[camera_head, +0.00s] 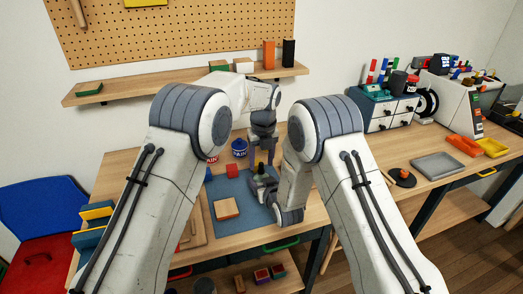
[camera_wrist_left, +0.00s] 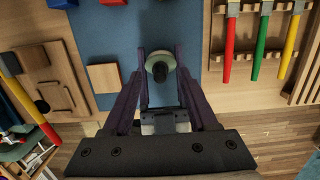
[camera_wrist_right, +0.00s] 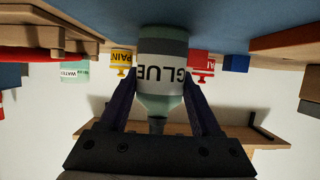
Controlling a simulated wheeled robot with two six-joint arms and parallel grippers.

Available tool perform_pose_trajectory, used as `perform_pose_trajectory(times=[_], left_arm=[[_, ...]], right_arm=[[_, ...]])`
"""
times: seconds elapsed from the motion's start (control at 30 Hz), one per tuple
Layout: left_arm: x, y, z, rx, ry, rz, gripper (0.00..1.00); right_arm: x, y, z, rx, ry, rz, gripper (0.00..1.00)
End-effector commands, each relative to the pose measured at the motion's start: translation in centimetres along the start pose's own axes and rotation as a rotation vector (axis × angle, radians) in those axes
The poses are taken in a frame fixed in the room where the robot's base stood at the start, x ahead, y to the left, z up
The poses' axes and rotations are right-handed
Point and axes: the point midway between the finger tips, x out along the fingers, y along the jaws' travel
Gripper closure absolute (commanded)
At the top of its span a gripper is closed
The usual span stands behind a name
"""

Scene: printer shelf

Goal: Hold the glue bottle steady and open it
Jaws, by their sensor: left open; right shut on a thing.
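The glue bottle (camera_wrist_right: 163,78) is pale green with a white GLUE label and a grey band; it appears upside down in the right wrist view. My right gripper (camera_wrist_right: 160,95) is shut around its body from both sides. In the left wrist view the bottle (camera_wrist_left: 158,57) is seen from above, with its dark cap (camera_wrist_left: 160,72) towards the camera. My left gripper (camera_head: 262,145) points down above it, its fingers open on either side of the cap. I cannot tell whether they touch it. In the head view the grippers mostly hide the bottle.
The blue mat (camera_head: 232,193) lies on the table with a wooden block (camera_head: 226,208) and a red block (camera_head: 232,170). A blue paint can (camera_head: 239,148) stands behind. Red, green and yellow tools (camera_wrist_left: 262,45) lie in a wooden rack at one side.

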Motion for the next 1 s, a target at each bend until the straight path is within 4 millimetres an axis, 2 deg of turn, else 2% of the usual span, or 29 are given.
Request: perform_pose_trajectory(times=[0.13,0.4,0.43,0.57,0.6,1.0], left_arm=[[0.83,0.01,0.01,-0.001,0.0,0.0,0.41],[0.97,0.0,0.01,-0.001,-0.001,-0.001,0.41],[0.97,0.0,0.01,-0.001,-0.001,-0.001,0.45],[0.97,0.0,0.01,-0.001,-0.001,-0.001,0.95],[0.96,0.0,0.01,-0.001,-0.001,-0.001,1.0],[0.89,-0.01,0.01,-0.001,-0.001,-0.001,1.0]], right_arm=[[0.0,0.0,-0.09,0.0,0.002,0.0,1.0],[0.01,0.0,-0.09,0.0,0.002,0.0,1.0],[0.01,0.0,-0.09,0.0,0.002,0.0,1.0],[0.01,0.0,-0.09,0.0,0.002,0.0,1.0],[0.01,0.0,-0.09,0.0,0.002,0.0,1.0],[0.01,0.0,-0.08,0.0,0.002,0.0,1.0]])
